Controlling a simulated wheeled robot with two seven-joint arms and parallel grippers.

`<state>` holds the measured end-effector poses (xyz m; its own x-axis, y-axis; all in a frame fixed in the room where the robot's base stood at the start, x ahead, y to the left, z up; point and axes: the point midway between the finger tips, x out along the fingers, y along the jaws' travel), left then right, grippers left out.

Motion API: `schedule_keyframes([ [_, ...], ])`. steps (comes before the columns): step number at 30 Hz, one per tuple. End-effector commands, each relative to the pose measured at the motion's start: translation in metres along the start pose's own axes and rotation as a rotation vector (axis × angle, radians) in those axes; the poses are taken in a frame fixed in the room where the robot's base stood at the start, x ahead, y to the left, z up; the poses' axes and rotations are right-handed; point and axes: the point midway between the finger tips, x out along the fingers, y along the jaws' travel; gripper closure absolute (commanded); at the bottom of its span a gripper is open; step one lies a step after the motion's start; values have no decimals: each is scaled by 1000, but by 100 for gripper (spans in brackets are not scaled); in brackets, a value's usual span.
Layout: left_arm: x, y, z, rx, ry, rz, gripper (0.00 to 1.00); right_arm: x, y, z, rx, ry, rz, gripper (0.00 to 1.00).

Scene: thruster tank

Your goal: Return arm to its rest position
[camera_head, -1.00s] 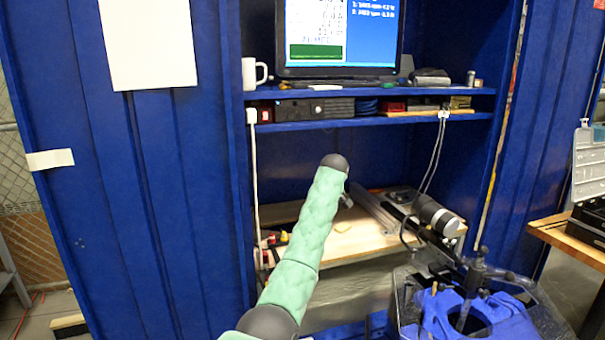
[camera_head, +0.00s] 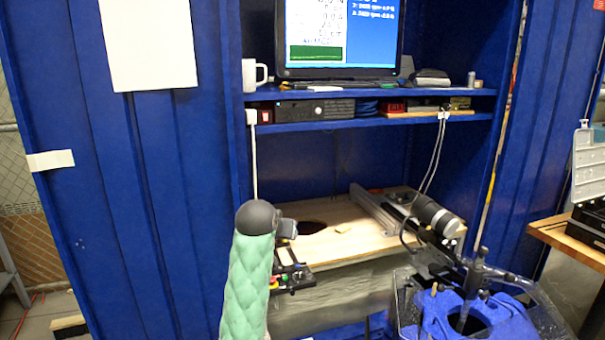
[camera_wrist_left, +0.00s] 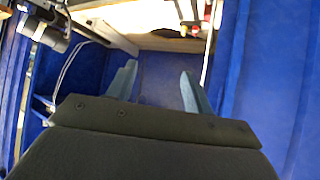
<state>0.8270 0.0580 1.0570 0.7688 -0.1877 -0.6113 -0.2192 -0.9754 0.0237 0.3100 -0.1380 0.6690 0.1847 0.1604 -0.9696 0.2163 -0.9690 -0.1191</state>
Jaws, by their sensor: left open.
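My left arm, in a green quilted sleeve (camera_head: 250,285), rises from the bottom of the head view to a dark rounded joint (camera_head: 257,217) in front of the cabinet's lower bay. A small grey-black part shows just right of that joint; the fingers cannot be made out there. In the left wrist view my left gripper (camera_wrist_left: 158,88) is open, with its two blue-grey fingers apart and nothing between them. The wooden board (camera_wrist_left: 150,14) lies beyond the fingertips, apart from them. My right gripper is not in view.
The wooden work board (camera_head: 365,240) in the cabinet carries a metal rail (camera_head: 375,210) and a black-and-silver cylinder (camera_head: 437,215). A clear tank with blue parts (camera_head: 470,315) stands at lower right. Shelves above hold a monitor (camera_head: 340,40) and a white mug (camera_head: 252,75). The blue door (camera_head: 150,200) is at left.

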Motion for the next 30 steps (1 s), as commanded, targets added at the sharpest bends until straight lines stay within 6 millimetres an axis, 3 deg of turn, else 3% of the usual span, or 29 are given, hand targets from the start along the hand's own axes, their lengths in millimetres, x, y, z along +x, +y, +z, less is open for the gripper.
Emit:
schedule_keyframes([
  [3, -13, -4, 47, -3, -4, 8, 48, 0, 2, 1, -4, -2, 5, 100],
  [17, -64, -9, 213, -15, -84, 31, 48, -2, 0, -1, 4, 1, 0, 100],
  [30, -106, -4, 377, -23, -277, 40, 48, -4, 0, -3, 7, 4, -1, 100],
])
